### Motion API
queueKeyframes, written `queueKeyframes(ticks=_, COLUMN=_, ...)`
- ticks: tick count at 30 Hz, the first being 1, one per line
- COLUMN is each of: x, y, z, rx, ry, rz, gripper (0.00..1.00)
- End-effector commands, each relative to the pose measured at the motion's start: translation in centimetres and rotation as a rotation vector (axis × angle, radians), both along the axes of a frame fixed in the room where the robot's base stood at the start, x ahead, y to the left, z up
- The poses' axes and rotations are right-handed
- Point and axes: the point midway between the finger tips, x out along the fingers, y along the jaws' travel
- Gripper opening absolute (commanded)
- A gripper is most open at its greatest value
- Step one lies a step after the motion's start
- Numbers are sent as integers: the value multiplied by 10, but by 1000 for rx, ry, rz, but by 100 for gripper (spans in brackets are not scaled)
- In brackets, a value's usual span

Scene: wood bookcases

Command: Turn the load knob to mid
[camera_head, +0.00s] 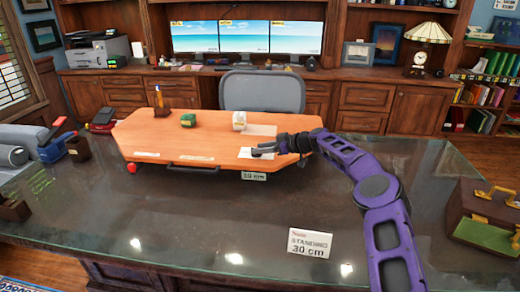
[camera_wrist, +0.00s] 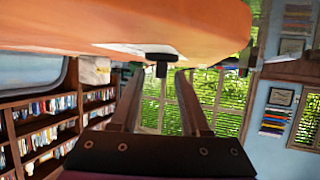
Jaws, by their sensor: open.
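The orange-brown desk riser (camera_head: 190,142) stands on the glass-topped desk. My gripper (camera_head: 262,150) is at its right part, over a small white card, with the arm coming in from the right. In the wrist view the riser's surface (camera_wrist: 215,25) fills the top. A small black T-shaped piece (camera_wrist: 160,58) stands out from a pale card there, between my open fingertips; I cannot tell whether they touch it. It may be the load knob, but no readable marking shows. A red round knob (camera_head: 131,168) is at the riser's front left corner, apart from my gripper.
A black handle (camera_head: 193,169) and a 30 cm tag (camera_head: 254,176) are on the riser's front. A pen holder (camera_head: 161,112), a green item (camera_head: 188,120) and a white item (camera_head: 239,121) stand on it.

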Motion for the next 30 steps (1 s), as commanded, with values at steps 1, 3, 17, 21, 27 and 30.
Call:
queueKeyframes(ticks=1, x=1, y=3, z=-1, rx=0, ry=0, rz=1, gripper=46)
queueKeyframes(ticks=3, x=2, y=4, z=-2, rx=0, ry=0, rz=0, gripper=46)
queueKeyframes(ticks=17, x=2, y=5, z=-2, rx=0, ry=0, rz=1, gripper=16)
queueKeyframes(ticks=21, x=2, y=5, z=-2, rx=0, ry=0, rz=1, gripper=0)
queueKeyframes(ticks=27, x=1, y=5, z=-2, rx=0, ry=0, rz=1, gripper=0)
queueKeyframes(ticks=30, x=2, y=5, z=-2, rx=0, ry=1, rz=-1, gripper=0)
